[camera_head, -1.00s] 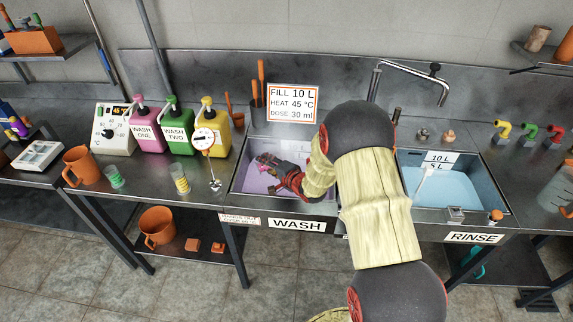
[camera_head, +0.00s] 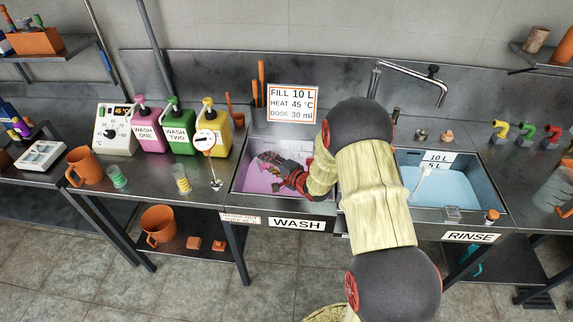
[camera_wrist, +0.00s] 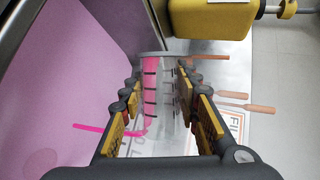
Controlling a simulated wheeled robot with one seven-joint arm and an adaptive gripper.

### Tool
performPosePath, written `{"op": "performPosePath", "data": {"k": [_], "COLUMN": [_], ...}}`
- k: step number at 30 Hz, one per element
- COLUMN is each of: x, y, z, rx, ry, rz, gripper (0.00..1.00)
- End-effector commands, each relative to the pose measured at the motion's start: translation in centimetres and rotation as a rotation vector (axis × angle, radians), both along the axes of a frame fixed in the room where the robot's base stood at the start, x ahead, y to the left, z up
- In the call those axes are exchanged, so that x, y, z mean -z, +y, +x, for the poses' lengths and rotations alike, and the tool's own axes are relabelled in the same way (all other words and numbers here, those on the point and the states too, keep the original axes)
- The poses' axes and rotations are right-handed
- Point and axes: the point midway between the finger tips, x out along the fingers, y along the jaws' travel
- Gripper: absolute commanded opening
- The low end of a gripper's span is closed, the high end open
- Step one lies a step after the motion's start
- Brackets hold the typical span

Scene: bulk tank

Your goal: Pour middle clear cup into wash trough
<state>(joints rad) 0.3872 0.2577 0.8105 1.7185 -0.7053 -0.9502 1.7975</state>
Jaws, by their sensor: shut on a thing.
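A clear cup with dark marks and pink liquid (camera_wrist: 151,85) is between the fingers of my gripper (camera_wrist: 168,95) in the wrist view. The cup is tipped, with the liquid along one side. A pink stream (camera_wrist: 100,128) runs from its lower picture end toward the wash trough's pink surface (camera_wrist: 75,80). In the head view my gripper (camera_head: 268,164) is over the wash trough (camera_head: 237,186), whose liquid is pink. The cup is small and partly hidden there.
A green-liquid cup (camera_head: 116,178), a yellow-liquid cup (camera_head: 181,182) and an orange jug (camera_head: 84,167) stand left on the counter. A dial gauge (camera_head: 205,142) stands left of the trough. The rinse trough (camera_head: 480,213) with blue water is at the right. A sign (camera_head: 293,103) stands behind.

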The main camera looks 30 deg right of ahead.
Motion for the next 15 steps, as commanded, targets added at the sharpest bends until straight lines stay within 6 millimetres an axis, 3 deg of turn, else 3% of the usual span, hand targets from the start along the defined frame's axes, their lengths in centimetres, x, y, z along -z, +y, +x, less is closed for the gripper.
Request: {"op": "performPosePath", "data": {"k": [15], "x": [-0.4], "y": [-0.12], "z": [0.02], "rx": [0.0], "ry": [-0.004], "rz": [0.056], "gripper": [0.05]}}
